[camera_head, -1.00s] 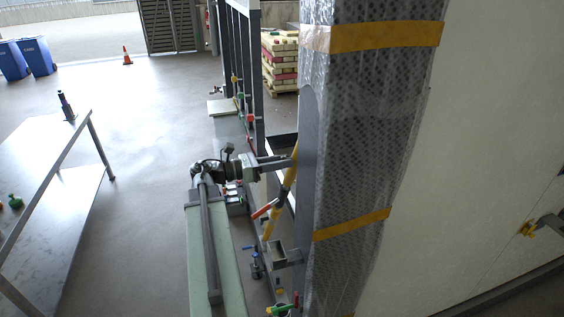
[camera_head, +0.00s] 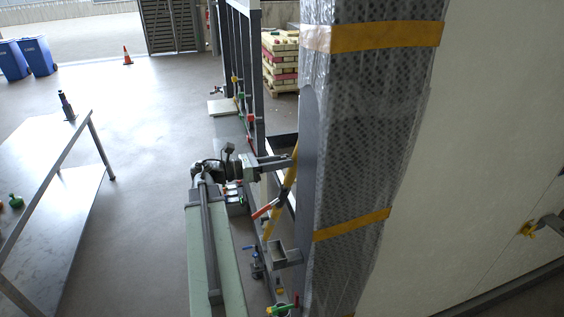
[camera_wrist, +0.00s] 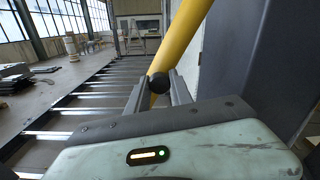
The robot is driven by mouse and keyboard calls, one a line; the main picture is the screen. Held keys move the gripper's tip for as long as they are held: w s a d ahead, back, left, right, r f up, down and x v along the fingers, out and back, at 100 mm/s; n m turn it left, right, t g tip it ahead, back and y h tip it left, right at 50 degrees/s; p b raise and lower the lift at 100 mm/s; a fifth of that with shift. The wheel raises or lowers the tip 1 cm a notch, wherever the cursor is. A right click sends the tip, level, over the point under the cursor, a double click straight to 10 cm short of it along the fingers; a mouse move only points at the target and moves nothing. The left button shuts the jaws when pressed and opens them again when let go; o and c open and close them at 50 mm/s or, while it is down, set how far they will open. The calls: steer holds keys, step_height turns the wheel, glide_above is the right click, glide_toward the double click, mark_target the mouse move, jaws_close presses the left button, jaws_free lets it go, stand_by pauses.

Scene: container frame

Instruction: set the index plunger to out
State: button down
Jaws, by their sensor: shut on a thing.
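The index plunger shows as a round black knob (camera_wrist: 159,83) in the middle of the wrist view, in front of a yellow tube (camera_wrist: 184,38). My gripper (camera_wrist: 160,78) has its two grey fingers on either side of the knob and is shut on it. In the head view my gripper (camera_head: 280,161) reaches right to the yellow tube (camera_head: 288,186) beside the wrapped column. The knob is too small or hidden there. I cannot tell from these views whether the plunger is in or out.
A column in bubble wrap with orange tape (camera_head: 360,130) stands close to the right of my gripper. A dark panel (camera_wrist: 240,60) is at right in the wrist view. A metal table (camera_head: 60,180) is at left, with open floor between.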

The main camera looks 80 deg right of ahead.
steer(key=shift+v, duration=0.8)
steer(key=c, duration=1.1)
jaws_free()
steer(key=shift+w, duration=0.1)
steer(key=v, duration=0.8)
